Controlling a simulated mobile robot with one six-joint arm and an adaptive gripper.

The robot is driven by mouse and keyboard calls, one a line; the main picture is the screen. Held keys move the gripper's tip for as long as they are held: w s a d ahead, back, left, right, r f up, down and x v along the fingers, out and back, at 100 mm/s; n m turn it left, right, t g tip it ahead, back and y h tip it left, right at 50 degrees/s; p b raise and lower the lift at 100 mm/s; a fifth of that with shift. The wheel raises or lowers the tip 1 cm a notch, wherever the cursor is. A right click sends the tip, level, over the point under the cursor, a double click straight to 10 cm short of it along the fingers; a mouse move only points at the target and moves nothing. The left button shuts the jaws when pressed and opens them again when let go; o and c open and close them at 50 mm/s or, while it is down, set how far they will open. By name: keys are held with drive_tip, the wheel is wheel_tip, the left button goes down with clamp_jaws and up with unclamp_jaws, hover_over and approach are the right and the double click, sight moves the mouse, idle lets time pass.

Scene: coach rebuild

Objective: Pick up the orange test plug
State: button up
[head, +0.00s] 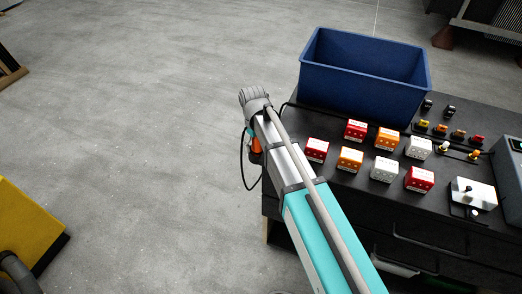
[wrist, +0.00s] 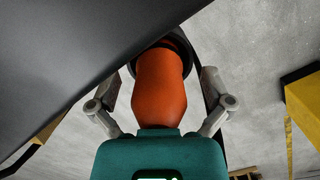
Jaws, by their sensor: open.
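The orange test plug (wrist: 160,90) fills the middle of the wrist view, with a dark collar around its far end. My gripper (wrist: 161,84) is open, with one finger on each side of the plug and a visible gap on both sides. I cannot tell how deep the plug lies between the fingers. In the head view a small orange part of the plug (head: 256,146) shows beside my arm's end, off the left edge of the bench. My gripper is mostly hidden there by my arm.
A black cable (head: 243,165) loops down near the plug from the dark bench (head: 285,195). A blue bin (head: 365,85) stands at the bench's back. Several red, orange and white blocks (head: 350,158) sit on the bench top. The floor to the left is clear up to a yellow object (head: 25,225).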

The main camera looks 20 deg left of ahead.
clamp_jaws()
idle(0.6)
drive_tip(key=shift+r, duration=0.25)
wheel_tip(320, 180, up, 2)
drive_tip(key=p, duration=0.3)
drive_tip(key=shift+r, duration=0.2)
drive_tip(key=s+a+r+p, duration=0.5)
drive_tip(key=s+r+p, duration=0.5)
drive_tip(key=s, duration=0.3)
idle(0.8)
